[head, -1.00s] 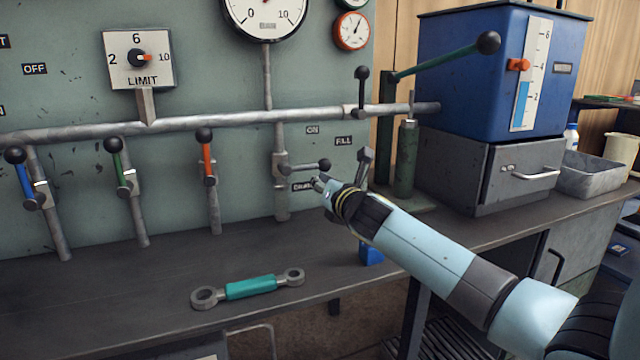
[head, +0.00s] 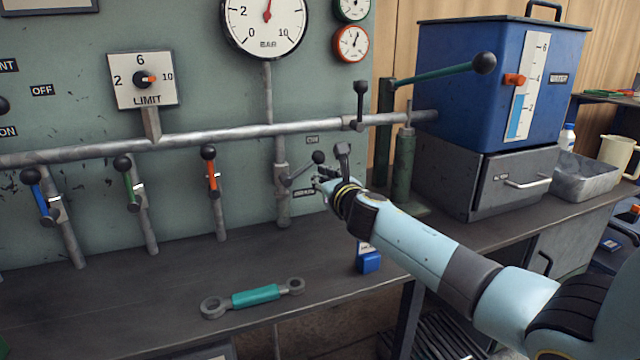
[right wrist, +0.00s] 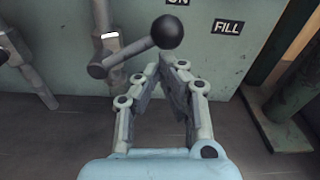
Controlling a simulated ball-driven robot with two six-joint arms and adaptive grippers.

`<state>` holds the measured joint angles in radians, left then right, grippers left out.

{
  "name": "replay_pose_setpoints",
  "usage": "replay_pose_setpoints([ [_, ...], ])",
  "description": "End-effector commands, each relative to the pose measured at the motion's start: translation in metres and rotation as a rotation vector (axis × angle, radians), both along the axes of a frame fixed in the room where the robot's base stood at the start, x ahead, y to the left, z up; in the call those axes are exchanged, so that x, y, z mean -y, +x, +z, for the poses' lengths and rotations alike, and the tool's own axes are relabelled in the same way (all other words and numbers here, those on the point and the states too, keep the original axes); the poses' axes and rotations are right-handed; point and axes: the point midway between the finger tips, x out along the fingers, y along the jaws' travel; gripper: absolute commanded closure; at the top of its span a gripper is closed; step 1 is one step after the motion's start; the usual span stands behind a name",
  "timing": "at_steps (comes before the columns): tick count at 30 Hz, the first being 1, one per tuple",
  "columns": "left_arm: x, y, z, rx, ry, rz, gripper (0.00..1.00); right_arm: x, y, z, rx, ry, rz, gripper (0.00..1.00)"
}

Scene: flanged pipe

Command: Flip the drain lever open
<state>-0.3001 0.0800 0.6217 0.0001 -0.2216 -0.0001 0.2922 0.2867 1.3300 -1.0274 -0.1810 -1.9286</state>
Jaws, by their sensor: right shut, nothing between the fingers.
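The drain lever (head: 302,170) is a grey rod with a black ball end, on the vertical pipe below the big gauge. It tilts up to the right. A partly hidden label (head: 304,193) is below it. In the right wrist view the lever (right wrist: 135,52) slants up to its black ball, just beyond the fingertips. My right gripper (head: 322,178) is just below the ball; its fingertips (right wrist: 162,68) meet with nothing between them. I cannot tell whether they touch the lever. My left gripper is not in view.
Blue, green and orange levers (head: 210,175) stand to the left. Another black-knobbed lever (head: 360,98) is on the horizontal pipe. A blue tank (head: 470,80) stands right.

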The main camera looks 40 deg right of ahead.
Motion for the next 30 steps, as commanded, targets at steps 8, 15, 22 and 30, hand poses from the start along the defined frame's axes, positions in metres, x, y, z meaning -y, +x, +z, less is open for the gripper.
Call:
replay_pose_setpoints([
  [8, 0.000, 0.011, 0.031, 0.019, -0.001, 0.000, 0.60, -0.006, 0.002, 0.025, -0.058, -0.255, -0.001, 1.00],
  [15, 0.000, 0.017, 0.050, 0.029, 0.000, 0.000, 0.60, -0.015, 0.004, 0.039, -0.111, -0.477, 0.000, 1.00],
  [22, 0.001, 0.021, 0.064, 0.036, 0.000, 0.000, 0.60, -0.025, 0.007, 0.048, -0.159, -0.675, 0.000, 1.00],
  [30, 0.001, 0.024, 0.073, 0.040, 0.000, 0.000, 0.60, -0.036, 0.009, 0.054, -0.202, -0.853, 0.000, 1.00],
])
